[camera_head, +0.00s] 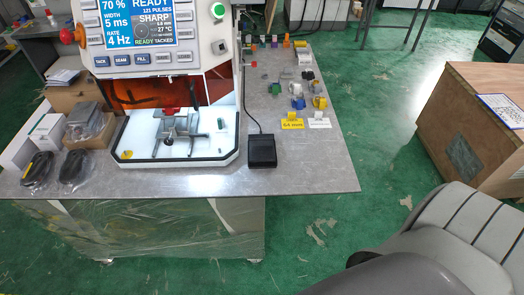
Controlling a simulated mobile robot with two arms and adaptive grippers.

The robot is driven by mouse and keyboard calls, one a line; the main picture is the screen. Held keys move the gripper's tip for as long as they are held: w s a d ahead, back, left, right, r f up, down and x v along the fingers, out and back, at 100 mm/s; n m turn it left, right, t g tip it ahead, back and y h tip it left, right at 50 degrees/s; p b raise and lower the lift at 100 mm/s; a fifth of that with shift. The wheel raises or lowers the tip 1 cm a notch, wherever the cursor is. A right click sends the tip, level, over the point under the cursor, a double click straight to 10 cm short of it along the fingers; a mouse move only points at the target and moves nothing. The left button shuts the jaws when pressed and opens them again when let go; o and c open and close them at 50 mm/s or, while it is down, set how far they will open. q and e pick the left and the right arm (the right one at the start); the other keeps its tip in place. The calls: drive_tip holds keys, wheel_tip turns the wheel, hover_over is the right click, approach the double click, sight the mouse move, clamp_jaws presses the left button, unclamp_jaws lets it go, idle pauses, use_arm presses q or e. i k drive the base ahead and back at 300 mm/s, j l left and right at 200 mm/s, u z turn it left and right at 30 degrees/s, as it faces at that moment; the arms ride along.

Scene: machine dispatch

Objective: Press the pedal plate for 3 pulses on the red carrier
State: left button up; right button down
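The black pedal plate (262,149) lies flat near the front edge of the grey table, right of the white machine, with a cable running back from it. A small red piece (170,111), perhaps the red carrier, sits on the metal fixture (180,130) in the machine's lit work bay. The machine's screen (138,22) reads READY, 70 %, 5 ms, 4 Hz and SHARP; its pulse count is too small to read surely. Neither of my grippers is in view.
Several small coloured parts (298,103) and a yellow label (292,124) stand on the table's right side. Bagged black cables (75,167) and boxes (46,132) lie at the left. A wooden crate (470,120) stands on the green floor at right. The table right of the pedal is clear.

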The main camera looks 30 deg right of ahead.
sight(260, 151)
drive_tip(key=i+j, duration=0.35)
drive_tip(key=i, duration=0.2)
drive_tip(key=i+j, duration=0.35)
drive_tip(key=i, duration=0.2)
drive_tip(key=z, duration=1.55)
